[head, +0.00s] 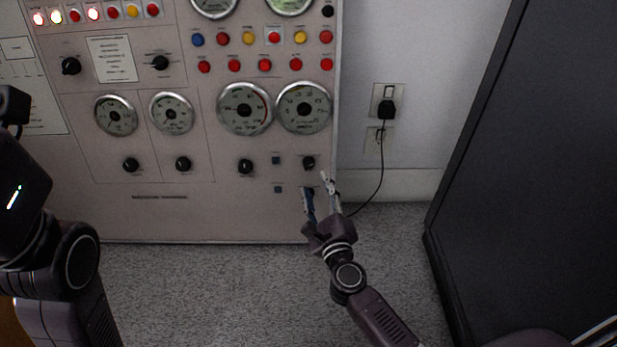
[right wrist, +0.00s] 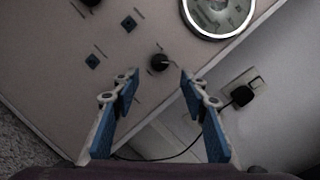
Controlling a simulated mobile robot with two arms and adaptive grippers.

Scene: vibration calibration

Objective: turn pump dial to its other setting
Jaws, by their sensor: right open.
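A small black dial (head: 308,162) sits at the lower right of the panel, below a large round gauge (head: 304,107). The same dial (right wrist: 160,62) shows in the right wrist view, ahead of the fingers and between their tips in the picture. My right gripper (head: 316,185) is open and empty, just below the dial in the head view, with its blue-padded fingers (right wrist: 156,77) apart. I see no contact with the dial. No readable label tells which knob is the pump dial, and the dial's pointer is too small to read. My left gripper does not show.
A plug and cord (head: 388,109) hang on the wall to the right. A dark cabinet (head: 530,160) stands at far right. The grey floor (head: 210,285) is clear.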

